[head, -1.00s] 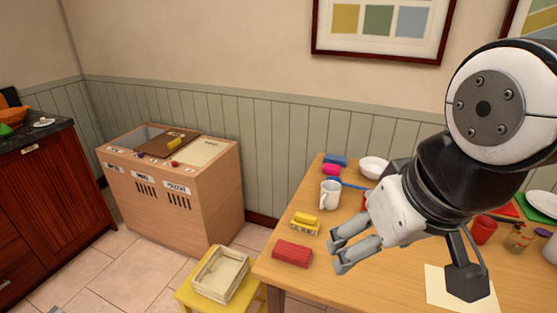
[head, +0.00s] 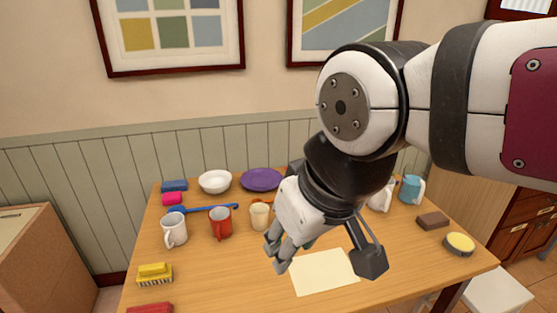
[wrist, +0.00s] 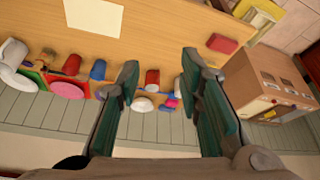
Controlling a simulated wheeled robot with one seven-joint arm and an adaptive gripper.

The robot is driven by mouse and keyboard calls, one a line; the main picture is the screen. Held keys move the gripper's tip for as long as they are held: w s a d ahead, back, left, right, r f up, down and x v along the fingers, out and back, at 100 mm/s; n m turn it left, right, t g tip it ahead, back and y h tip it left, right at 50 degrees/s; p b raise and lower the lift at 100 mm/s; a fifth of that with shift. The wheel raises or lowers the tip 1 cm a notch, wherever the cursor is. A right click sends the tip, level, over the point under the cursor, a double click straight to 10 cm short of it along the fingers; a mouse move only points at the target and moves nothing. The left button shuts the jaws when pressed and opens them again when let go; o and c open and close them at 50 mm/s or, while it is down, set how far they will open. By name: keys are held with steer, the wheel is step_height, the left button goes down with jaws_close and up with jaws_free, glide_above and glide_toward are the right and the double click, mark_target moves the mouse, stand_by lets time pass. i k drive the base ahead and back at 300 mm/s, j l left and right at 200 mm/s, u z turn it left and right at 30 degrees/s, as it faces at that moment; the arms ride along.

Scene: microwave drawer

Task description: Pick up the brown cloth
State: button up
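A small brown folded piece (head: 433,221), which looks like the brown cloth, lies on the right part of the wooden table (head: 225,280) in the head view. I cannot make it out in the wrist view. My gripper (head: 275,256) hangs above the table near its middle, well to the left of the brown piece. In the wrist view my gripper (wrist: 160,60) has its two fingers wide apart with nothing between them.
A round yellow-topped item (head: 459,244) lies just beside the brown piece. A blue mug (head: 411,189) stands behind it. White (head: 174,230) and red (head: 220,224) mugs, a yellow brush (head: 155,273) and paper (head: 323,272) are on the table. My arm hides part of the table.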

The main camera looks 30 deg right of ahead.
mark_target(436, 220)
steer(key=z, duration=1.75)
